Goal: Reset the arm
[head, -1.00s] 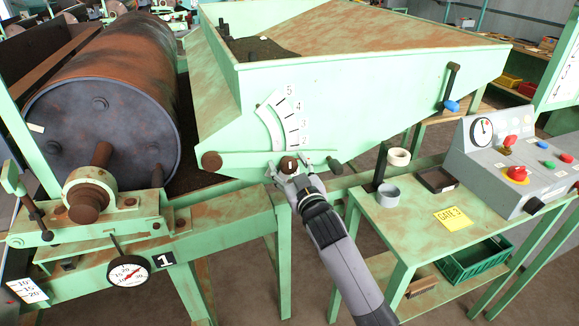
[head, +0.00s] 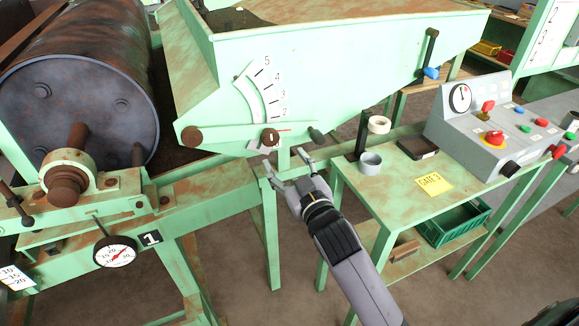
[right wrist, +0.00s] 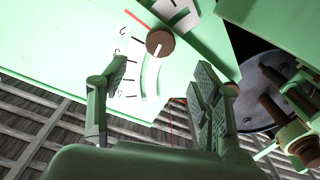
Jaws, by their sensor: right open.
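My right gripper (head: 287,162) is open and empty, just below and right of a brown knob (head: 270,137) on the green hopper (head: 330,75). A gap shows between fingers and knob. The knob has a white mark, and a thin red pointer lies beside it. A numbered scale (head: 262,92) curves above it. In the right wrist view the knob (right wrist: 160,43) lies beyond the two spread fingers (right wrist: 160,88), with the red pointer and scale near it. My left gripper is in neither view.
A rusty drum (head: 80,100) on a green frame with a dial gauge (head: 116,252) stands left. A green table (head: 400,185) at right bears tape rolls, a yellow GATE 3 note (head: 434,184) and a control box (head: 470,125). A dark green crate (head: 450,222) sits underneath.

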